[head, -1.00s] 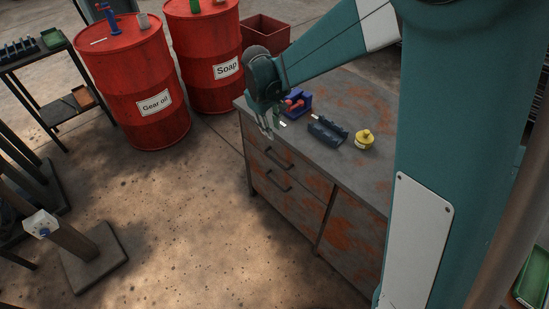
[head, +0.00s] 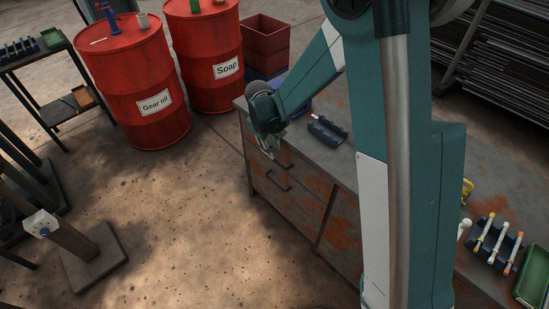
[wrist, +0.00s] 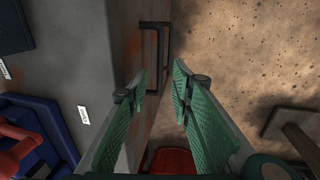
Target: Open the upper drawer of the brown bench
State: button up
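The rusty grey-brown bench (head: 328,165) stands right of centre in the head view. Its left section has two drawer fronts, one above the other, both closed. The upper drawer (head: 256,158) has a dark bar handle (head: 286,164), partly hidden behind my gripper (head: 269,152). The lower drawer's handle (head: 278,181) shows below it. In the wrist view, my gripper (wrist: 160,80) has its green fingers apart with nothing between them. The dark handles (wrist: 155,26) overlap just beyond the fingertips, along the bench edge. My gripper looks apart from them, in front of the drawer face.
On the bench top are a dark holder (head: 327,131), a blue item (wrist: 40,125) partly hidden by my arm, and a rack of tubes (head: 492,242). Red barrels, Gear oil (head: 135,85) and Soap (head: 205,60), stand behind left. Floor before the drawers is clear.

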aim_at(275, 160)
jog(key=shift+f, duration=0.1)
jog(key=shift+w+d+f+b, duration=0.15)
jog(key=shift+f+b, duration=0.15)
jog(key=shift+f, duration=0.95)
jog(key=shift+w+d+f+b, duration=0.2)
jog(key=shift+f+b, duration=0.1)
jog(key=shift+f, duration=0.9)
jog(key=shift+w+d+f+b, duration=0.15)
jog(key=shift+f+b, duration=0.15)
jog(key=shift+f, duration=0.95)
jog(key=shift+c, duration=0.5)
grip_shut()
